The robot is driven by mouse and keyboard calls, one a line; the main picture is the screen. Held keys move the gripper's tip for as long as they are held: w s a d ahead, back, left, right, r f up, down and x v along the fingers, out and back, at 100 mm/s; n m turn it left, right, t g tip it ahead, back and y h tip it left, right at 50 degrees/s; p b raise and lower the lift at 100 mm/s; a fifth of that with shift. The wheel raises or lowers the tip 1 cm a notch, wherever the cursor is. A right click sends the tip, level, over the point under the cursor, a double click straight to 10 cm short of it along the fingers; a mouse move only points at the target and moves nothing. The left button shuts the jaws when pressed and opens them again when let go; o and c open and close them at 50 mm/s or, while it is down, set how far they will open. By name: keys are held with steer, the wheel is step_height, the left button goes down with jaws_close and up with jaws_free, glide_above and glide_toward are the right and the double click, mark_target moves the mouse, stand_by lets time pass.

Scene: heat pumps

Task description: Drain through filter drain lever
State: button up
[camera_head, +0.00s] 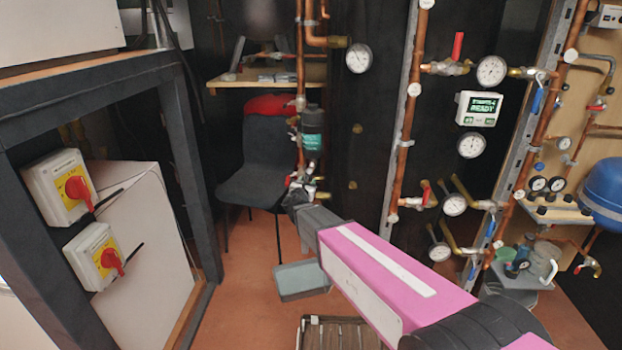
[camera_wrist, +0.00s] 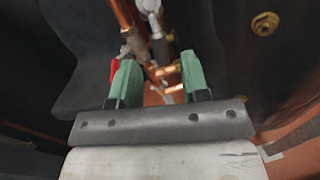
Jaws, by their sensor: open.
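The filter (camera_head: 312,135) is a dark green and black cylinder on the vertical copper pipe, left of centre in the head view. Below it are metal valve fittings (camera_head: 308,184) with a small red part. My gripper (camera_head: 300,192) is at these fittings, partly hidden by my own arm. In the wrist view, my gripper (camera_wrist: 160,78) has its two green fingers apart. Copper and brass fittings (camera_wrist: 170,84) show between and beyond the fingers. A red lever (camera_wrist: 115,67) shows beside the left finger, partly hidden by it. I cannot tell whether either finger touches anything.
A grey-blue tray (camera_head: 301,280) is low beneath the filter. A dark chair (camera_head: 262,160) stands behind. Copper pipes with gauges (camera_head: 453,204) and valves stand to the right. A black frame (camera_head: 190,160) with red rotary switches (camera_head: 78,188) is at left.

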steer(key=x, duration=0.5)
jaws_close()
